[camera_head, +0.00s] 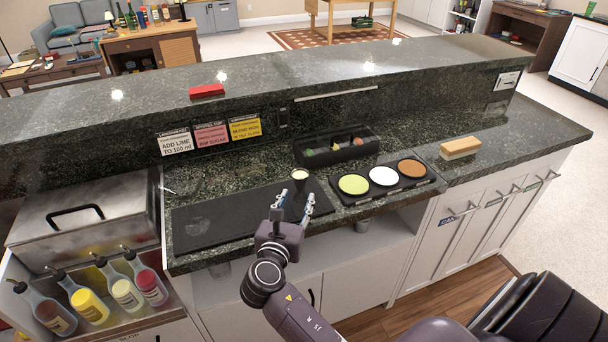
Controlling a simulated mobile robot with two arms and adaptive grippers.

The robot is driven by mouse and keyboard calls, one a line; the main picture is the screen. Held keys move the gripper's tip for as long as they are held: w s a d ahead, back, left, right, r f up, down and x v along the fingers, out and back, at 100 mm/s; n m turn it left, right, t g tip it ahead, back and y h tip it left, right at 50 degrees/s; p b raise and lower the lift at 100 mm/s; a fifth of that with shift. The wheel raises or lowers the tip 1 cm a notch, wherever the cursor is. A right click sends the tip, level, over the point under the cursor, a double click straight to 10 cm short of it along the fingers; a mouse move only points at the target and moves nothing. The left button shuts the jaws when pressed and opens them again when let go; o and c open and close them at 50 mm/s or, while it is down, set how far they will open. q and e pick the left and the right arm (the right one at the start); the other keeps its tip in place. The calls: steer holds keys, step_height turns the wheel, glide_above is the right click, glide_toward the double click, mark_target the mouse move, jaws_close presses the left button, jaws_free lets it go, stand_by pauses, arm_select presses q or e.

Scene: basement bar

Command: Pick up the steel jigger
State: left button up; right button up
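A small dark cup-like vessel with a pale round top (300,174), which looks like the steel jigger, stands at the back right of the black bar mat (240,218). My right gripper (294,204) reaches in from the lower right over the front of the mat. Its two fingers are apart and point at the vessel, just in front of it. I cannot tell whether they touch it; the vessel's lower part is partly hidden. My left gripper is not in view.
A garnish caddy (357,152) and a tray of green, white and brown rimming dishes (436,186) sit right of the mat. A clear glass (197,226) is on the mat's left. Several bottles (121,290) stand lower left. A brush-like block (460,148) lies right. The raised ledge bounds the back.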

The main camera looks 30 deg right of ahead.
mark_target(299, 191)
steer(key=shift+w+d, duration=0.35)
steer(key=shift+p+x, duration=0.3)
steer(key=shift+x, duration=0.65)
steer(key=shift+w+d+f, duration=0.25)
steer(key=shift+w+d, duration=0.15)
steer(key=shift+w, duration=0.15)
steer(key=shift+w+d+f, duration=0.25)
steer(key=shift+w+d, duration=0.15)
steer(key=shift+w, duration=0.1)
steer(key=shift+w+d+f, duration=0.15)
steer(key=shift+w+d, duration=0.15)
steer(key=shift+d, duration=0.05)
steer(key=c, duration=1)
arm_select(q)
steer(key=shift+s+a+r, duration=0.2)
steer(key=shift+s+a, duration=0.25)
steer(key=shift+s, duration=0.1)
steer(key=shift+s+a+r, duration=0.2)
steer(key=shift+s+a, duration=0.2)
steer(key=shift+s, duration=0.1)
arm_select(e)
jaws_close()
